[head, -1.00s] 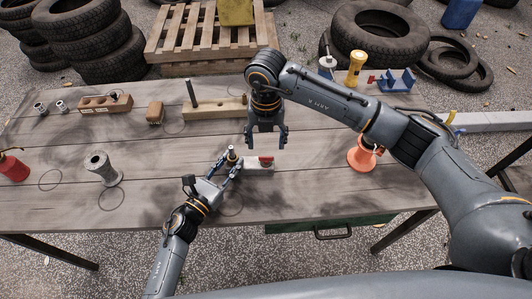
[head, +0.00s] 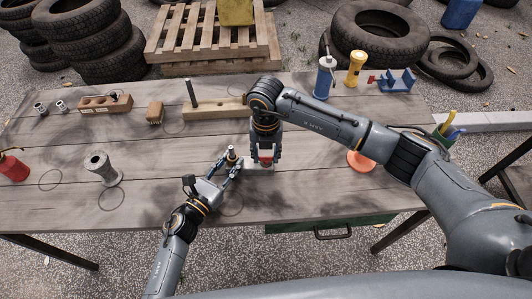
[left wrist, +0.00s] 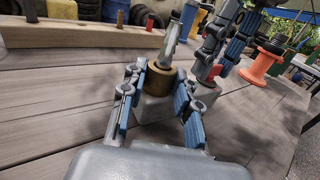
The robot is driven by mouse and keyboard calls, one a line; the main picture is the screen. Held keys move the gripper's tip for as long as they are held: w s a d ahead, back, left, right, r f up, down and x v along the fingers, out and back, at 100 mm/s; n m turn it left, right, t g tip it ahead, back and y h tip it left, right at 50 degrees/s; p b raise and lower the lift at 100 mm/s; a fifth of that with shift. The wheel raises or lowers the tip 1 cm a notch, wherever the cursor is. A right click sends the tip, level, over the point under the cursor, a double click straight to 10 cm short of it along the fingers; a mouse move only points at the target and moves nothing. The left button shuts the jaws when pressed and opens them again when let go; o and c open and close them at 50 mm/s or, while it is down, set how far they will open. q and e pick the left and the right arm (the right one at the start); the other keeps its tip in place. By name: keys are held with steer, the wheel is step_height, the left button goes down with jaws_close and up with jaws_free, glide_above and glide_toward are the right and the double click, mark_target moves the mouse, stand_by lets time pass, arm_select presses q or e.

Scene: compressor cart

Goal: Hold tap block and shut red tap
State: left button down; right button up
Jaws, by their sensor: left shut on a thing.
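The tap block is a pale grey block (head: 247,166) near the front middle of the table. A steel post with a brass collar (left wrist: 160,77) stands upright at its left end. The red tap (head: 265,155) sits at its right end. Whether those fingers touch the tap cannot be told.
A grey spool (head: 101,168) and a red canister (head: 14,168) stand to the left. A wooden block with a peg (head: 215,108) lies behind. An orange spool (head: 361,162) is to the right, partly behind my right arm. The front left of the table is clear.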

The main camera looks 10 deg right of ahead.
steer(key=shift+n, duration=0.3)
steer(key=shift+c, duration=0.5)
steer(key=n, duration=1.7)
stand_by(0.3)
steer(key=o, duration=1.2)
